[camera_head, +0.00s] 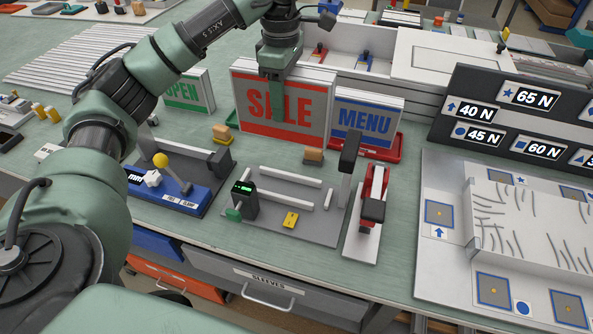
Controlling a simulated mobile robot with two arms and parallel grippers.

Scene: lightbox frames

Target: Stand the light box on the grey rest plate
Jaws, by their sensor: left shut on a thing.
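The light box with red "SALE" lettering (313,108) stands about upright behind the fixtures at the middle of the bench. My left gripper (279,98) reaches down over its top edge and is shut on it. One finger shows in front of the lettering; the other is hidden behind the box. I cannot tell whether its lower edge touches anything. A grey plate (327,229) with white rails lies in front of it, apart from the box; I cannot tell for sure that it is the rest plate. My right gripper is not in view.
A "MENU" box (365,121) stands close right in a red tray (388,152); an "OPEN" box (186,92) stands left. A blue-based gauge (180,193), a red-and-white clamp (372,205) and a green-display device (243,197) stand in front. A panel of force labels (515,118) is at right.

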